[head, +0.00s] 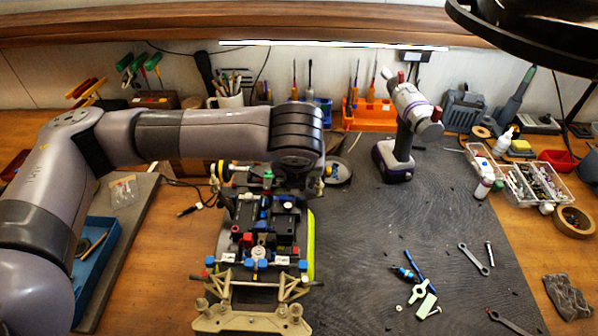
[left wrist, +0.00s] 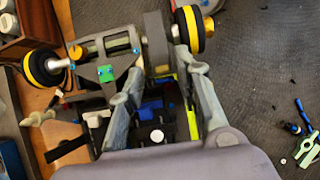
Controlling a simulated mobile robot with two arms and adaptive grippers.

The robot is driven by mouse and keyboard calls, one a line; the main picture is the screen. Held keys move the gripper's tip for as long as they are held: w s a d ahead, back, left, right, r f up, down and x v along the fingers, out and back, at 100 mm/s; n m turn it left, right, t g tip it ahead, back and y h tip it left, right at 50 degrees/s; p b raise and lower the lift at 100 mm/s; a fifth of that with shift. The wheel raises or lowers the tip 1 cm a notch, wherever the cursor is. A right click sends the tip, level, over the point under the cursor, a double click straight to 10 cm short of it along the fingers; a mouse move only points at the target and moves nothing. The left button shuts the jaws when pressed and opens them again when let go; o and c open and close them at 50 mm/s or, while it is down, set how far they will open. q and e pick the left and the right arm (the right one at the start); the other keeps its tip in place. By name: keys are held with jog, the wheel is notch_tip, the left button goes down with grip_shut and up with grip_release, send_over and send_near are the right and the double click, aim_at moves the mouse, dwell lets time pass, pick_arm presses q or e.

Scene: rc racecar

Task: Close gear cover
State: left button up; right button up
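The RC car chassis (head: 262,240) stands on the dark mat, with its beige front end toward me and its rear partly under my left arm. In the left wrist view the rear shows two yellow-and-black wheel hubs and a dark rear frame (left wrist: 112,72). My left gripper (left wrist: 160,66) is over the rear, its two grey fingers spread apart. A grey upright part (left wrist: 156,40), possibly the gear cover, lies between and beyond the fingertips; contact cannot be told. In the head view the arm hides this gripper. My right gripper is not in view.
A drill (head: 398,125) stands behind the car to the right. Small tools and a green part (head: 426,305) lie on the mat (head: 370,230). A parts tray (head: 515,200) is at the right, a blue tray (head: 95,262) at the left.

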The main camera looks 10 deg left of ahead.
pick_arm(q)
jog(key=shift+w+d+r, duration=0.1)
jog(key=shift+r, duration=0.2)
jog(key=v, duration=0.7)
jog(key=shift+s, duration=0.35)
